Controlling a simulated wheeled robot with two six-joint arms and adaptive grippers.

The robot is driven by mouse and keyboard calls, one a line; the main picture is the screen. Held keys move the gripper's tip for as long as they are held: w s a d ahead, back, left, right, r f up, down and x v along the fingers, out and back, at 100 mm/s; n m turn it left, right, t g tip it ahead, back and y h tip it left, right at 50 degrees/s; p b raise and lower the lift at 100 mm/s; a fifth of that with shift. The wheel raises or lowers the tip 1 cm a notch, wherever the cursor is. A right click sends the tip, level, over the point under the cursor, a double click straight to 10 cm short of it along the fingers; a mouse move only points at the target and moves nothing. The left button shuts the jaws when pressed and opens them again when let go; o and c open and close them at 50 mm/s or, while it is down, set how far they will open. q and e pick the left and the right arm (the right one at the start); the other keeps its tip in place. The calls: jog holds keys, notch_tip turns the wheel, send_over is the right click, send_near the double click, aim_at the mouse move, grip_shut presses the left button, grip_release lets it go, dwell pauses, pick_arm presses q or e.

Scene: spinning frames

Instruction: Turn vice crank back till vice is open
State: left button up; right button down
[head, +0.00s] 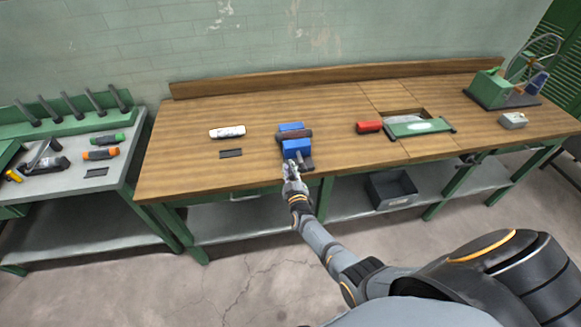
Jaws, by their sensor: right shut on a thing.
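The blue vice (296,148) stands near the front edge of the wooden workbench (190,170). A brownish piece (294,135) shows between its blue rear part and blue front part. My right gripper (291,170) is at the front of the vice, at the bench edge, shut on what appears to be the vice crank. The crank itself is mostly hidden by the gripper and too small to make out. My left gripper is not in view.
A white tube (227,132) and a dark flat piece (231,153) lie left of the vice. A red object (368,127) and a green frame (420,127) lie to the right. A grey bin (391,189) sits on the lower shelf. A tool table (120,175) stands at left.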

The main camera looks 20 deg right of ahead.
jog(key=shift+w+f+n, duration=0.1)
jog(key=shift+f+n, duration=0.4)
jog(key=shift+n, duration=0.3)
jog(key=shift+d, duration=0.1)
jog(key=c, duration=1.4)
grip_release()
jog(key=shift+d+f, duration=0.1)
jog(key=shift+o, duration=1)
jog(key=shift+w+d+f, duration=0.1)
jog(key=shift+w+d, duration=0.1)
jog(key=shift+s+a, duration=0.25)
jog(key=shift+a, duration=0.05)
jog(key=v, duration=1.1)
jog(key=shift+s, duration=0.3)
